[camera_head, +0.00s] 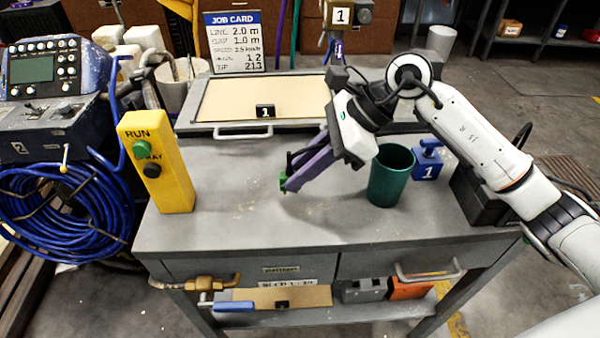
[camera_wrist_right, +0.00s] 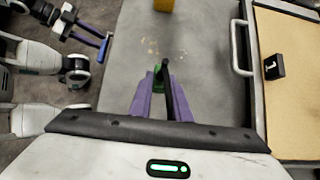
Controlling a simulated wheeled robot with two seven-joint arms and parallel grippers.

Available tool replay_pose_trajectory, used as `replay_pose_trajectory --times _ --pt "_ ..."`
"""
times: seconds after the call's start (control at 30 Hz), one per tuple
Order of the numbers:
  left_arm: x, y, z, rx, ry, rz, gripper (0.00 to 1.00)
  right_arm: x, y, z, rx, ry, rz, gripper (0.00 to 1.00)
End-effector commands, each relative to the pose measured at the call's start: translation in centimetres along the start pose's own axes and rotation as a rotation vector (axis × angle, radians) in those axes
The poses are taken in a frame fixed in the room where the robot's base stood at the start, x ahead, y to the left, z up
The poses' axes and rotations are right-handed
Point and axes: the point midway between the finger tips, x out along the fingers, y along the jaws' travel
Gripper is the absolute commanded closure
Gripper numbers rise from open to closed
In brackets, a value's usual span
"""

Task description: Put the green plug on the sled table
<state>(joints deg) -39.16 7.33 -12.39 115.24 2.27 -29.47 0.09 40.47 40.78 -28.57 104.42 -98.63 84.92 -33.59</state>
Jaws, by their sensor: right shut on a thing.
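My right gripper (camera_head: 290,182), with purple fingers, is shut on the small green plug (camera_head: 283,182) over the middle of the grey bench top (camera_head: 240,232). In the right wrist view the plug (camera_wrist_right: 158,68) shows between the fingertips, mostly hidden by them. I cannot tell whether it touches the bench. No surface is labelled as the sled table; a tan board in a grey tray (camera_head: 186,118), with a black block marked 1, lies behind the gripper. Purple finger-like parts (camera_wrist_right: 84,33) beside a blue bar show at left in the wrist view, perhaps my left gripper; their state is unclear.
A dark green cup (camera_head: 390,178) stands right of the gripper, with a blue block marked 1 (camera_head: 427,162) beside it. A yellow RUN box (camera_head: 158,170) stands at the left. The front middle bench top is clear. A coiled blue hose (camera_head: 65,215) hangs left.

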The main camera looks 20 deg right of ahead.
Motion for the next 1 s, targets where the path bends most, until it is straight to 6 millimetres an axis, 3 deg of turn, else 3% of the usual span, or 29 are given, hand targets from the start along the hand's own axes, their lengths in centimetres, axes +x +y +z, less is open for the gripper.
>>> replay_pose_trajectory --times 0.37,0.4,0.5,0.87,1.0 --pt "0.0 0.1 0.9 -0.002 -0.012 0.001 0.69 0.8 0.0 -0.7 -0.001 -0.001 -0.002 1.00" --pt "-0.1 0.1 0.9 -0.002 -0.012 0.001 0.69 0.8 -0.1 -0.7 -0.001 0.000 -0.002 0.80" --pt "-0.1 0.1 0.8 -0.001 -0.013 0.001 0.69 0.7 0.0 -0.6 0.000 0.000 -0.002 0.65" --pt "-0.4 0.1 0.4 -0.001 -0.011 0.001 0.69 0.4 0.0 -0.4 0.000 0.000 -0.002 0.65" --pt "-0.2 0.0 0.3 0.001 -0.005 0.000 0.69 -1.5 -0.2 -0.6 0.000 0.002 -0.006 0.65"
